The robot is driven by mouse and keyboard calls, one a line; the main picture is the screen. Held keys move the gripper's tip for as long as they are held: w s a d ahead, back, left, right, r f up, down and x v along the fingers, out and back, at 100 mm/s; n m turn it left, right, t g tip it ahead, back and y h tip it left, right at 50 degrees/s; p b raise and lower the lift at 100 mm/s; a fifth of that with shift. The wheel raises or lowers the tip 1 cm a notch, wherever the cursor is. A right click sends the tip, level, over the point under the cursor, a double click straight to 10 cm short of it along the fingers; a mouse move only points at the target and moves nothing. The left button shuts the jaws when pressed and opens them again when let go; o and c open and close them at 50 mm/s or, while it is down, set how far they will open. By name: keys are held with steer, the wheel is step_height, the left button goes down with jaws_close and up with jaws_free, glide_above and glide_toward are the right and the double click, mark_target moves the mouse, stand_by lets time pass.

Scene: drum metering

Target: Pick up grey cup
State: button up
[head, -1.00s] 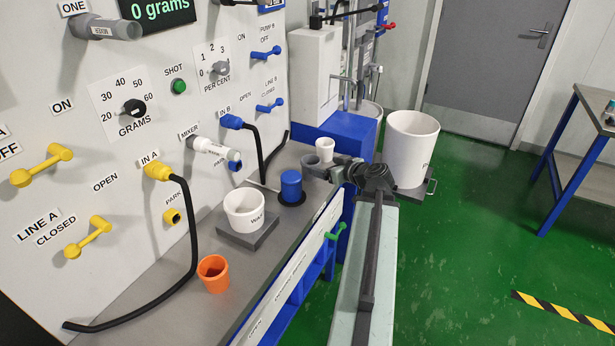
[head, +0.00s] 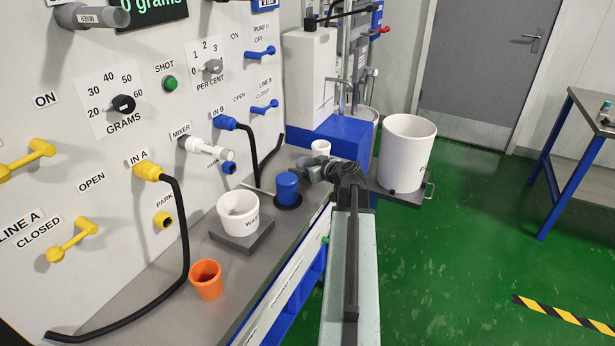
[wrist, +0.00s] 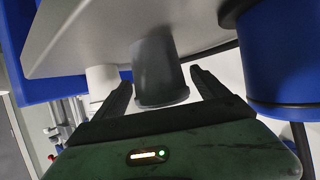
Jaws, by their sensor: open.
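The grey cup shows in the wrist view (wrist: 157,70), between the two fingers of my gripper (wrist: 163,88), with a gap visible on each side. The fingers are open and not closed on it. In the head view the grey cup (head: 304,166) is small and partly covered by my gripper (head: 318,172), which reaches in from the right over the bench edge. The cup stands on the grey bench between the blue cylinder and a small white cup.
The blue cylinder (head: 287,186) stands close by, at the right in the wrist view (wrist: 275,55). The small white cup (head: 321,148) is just behind. A white cup on a scale (head: 245,236) and an orange cup (head: 206,280) stand nearer. A large white bucket (head: 406,150) is at right.

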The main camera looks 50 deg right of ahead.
steer(key=shift+c, duration=0.3)
steer(key=c, duration=1.4)
steer(key=shift+r, duration=0.2)
